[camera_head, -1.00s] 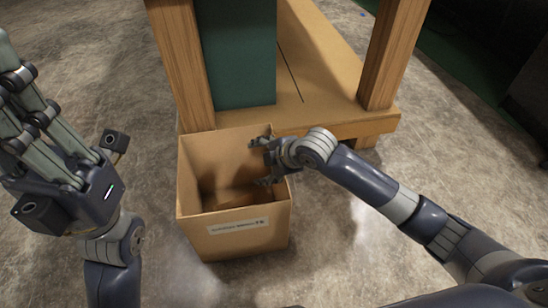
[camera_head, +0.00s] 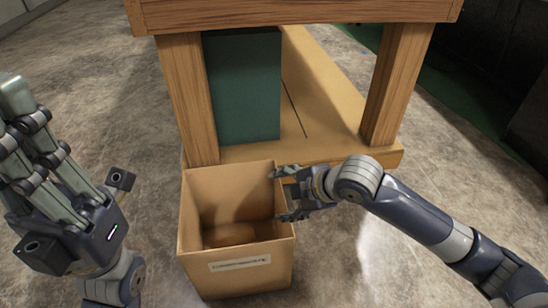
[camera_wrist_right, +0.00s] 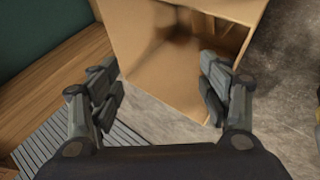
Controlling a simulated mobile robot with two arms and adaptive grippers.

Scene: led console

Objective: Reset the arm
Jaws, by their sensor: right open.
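My right gripper (camera_head: 284,193) is open and empty at the right rim of an open cardboard box (camera_head: 236,271). Its fingertips are at about the box's right edge in the head view; whether they touch it I cannot tell. In the right wrist view its two fingers (camera_wrist_right: 160,82) are spread apart, with the box (camera_wrist_right: 150,62) beyond them and nothing between them. My left gripper (camera_head: 28,150) is raised at the left of the head view, fingers pointing up and partly cut off by the picture edge. Whether it is open or shut does not show clearly.
A wooden bench (camera_head: 300,14) with thick legs stands behind the box. A dark green panel (camera_head: 243,88) stands on its lower shelf (camera_head: 335,115). The box carries a white label (camera_head: 240,264). Bare concrete floor (camera_head: 375,250) lies around.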

